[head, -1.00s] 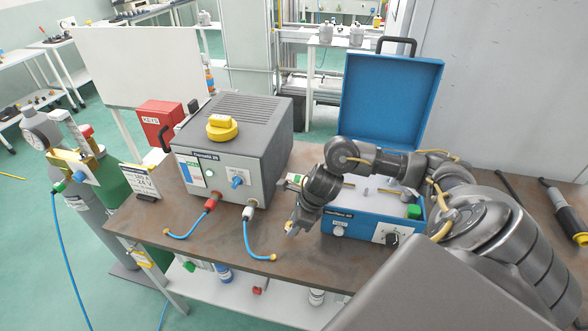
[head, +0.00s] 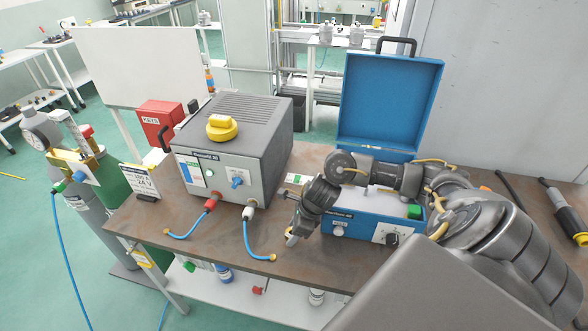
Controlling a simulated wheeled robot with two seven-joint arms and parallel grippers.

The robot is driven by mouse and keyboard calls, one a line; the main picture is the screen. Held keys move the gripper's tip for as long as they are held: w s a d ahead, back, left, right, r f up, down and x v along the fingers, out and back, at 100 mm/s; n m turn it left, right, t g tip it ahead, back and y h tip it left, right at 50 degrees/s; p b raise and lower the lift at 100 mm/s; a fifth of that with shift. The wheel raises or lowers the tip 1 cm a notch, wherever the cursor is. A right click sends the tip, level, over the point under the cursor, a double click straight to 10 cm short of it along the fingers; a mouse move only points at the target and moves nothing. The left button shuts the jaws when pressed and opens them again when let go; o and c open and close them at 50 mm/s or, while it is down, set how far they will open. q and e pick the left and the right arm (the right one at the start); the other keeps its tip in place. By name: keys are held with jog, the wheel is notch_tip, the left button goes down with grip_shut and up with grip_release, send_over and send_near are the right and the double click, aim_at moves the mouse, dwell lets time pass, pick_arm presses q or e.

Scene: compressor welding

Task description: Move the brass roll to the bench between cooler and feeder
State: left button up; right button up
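A yellow roll (head: 222,127) with a pale label lies on top of the grey box-shaped cooler (head: 240,145). The blue feeder case (head: 365,222) stands to the right with its lid (head: 390,105) open. A strip of brown bench (head: 270,215) shows between the two. My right gripper (head: 291,240) points down over the bench by the feeder's front left corner, well to the right of and below the roll. Its fingers are small and seen from the side, so their opening is unclear. My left gripper is out of view.
Two blue hoses (head: 258,250) with brass ends come out of the cooler's front onto the bench. A sign card (head: 140,182) stands at the bench's left end, and a red KEYS box (head: 160,122) is behind. My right arm covers part of the feeder.

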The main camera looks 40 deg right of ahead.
jog(key=shift+r, duration=0.1)
jog(key=shift+r, duration=0.2)
jog(key=b+v, duration=0.1)
jog(key=v, duration=1)
jog(key=shift+r, duration=0.25)
jog(key=shift+s+d, duration=0.1)
jog(key=shift+d, duration=0.05)
